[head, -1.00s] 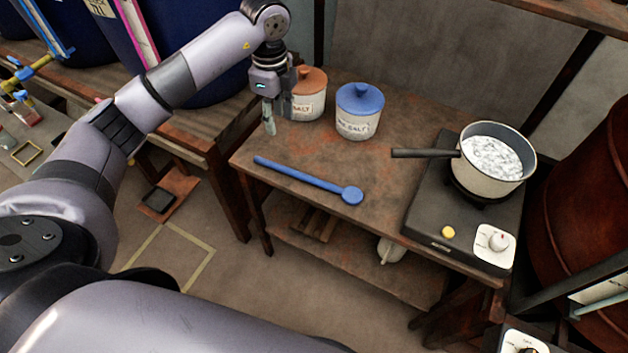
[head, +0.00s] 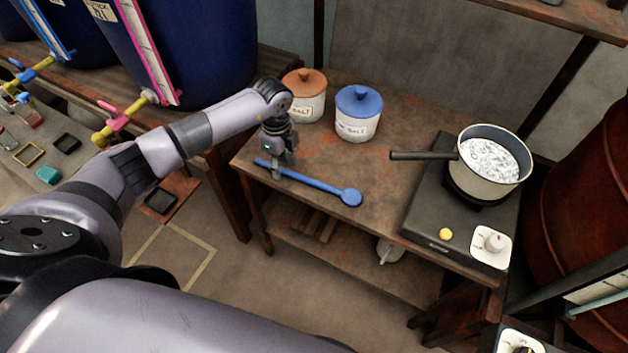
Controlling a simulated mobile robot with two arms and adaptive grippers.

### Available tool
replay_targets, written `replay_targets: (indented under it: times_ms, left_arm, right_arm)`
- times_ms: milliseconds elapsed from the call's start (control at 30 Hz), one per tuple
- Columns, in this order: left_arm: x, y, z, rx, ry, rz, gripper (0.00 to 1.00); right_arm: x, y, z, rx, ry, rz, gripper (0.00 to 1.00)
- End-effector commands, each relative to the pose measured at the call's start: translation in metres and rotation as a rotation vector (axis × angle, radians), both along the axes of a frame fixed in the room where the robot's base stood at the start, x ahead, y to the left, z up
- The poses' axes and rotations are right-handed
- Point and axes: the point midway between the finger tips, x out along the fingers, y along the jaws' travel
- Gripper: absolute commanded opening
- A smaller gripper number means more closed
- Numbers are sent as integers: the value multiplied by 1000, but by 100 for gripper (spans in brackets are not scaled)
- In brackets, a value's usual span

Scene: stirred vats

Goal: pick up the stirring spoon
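The blue stirring spoon (head: 318,185) lies on the brown table (head: 375,205), near its front left edge. Its round bowl end is at the right and its handle runs to the left. My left gripper (head: 277,174) points down at the left part of the handle, and its fingers overlap the handle in the head view. I cannot tell whether the fingers are apart or closed on the handle. My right gripper is not in view.
A salt jar with an orange lid (head: 304,97) and one with a blue lid (head: 358,113) stand behind the spoon. A pot (head: 487,175) of bubbling liquid sits on a hot plate (head: 430,208) at the right, its handle pointing left. The table's middle is clear.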

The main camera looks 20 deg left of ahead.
Motion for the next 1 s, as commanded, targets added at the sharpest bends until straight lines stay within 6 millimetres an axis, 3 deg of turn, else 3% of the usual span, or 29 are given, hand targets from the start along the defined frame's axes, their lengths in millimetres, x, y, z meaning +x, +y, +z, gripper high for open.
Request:
replay_targets:
  times_ms: [100,333,900,1000]
  left_arm:
    - [0,0,-10,-1,1,0,38]
    - [0,0,-11,-1,0,0,38]
    - [0,0,-11,0,0,0,1]
    - [0,0,-11,0,0,0,0]
  right_arm:
    - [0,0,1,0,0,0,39]
    - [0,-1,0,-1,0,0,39]
    - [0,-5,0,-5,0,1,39]
    - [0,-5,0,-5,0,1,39]
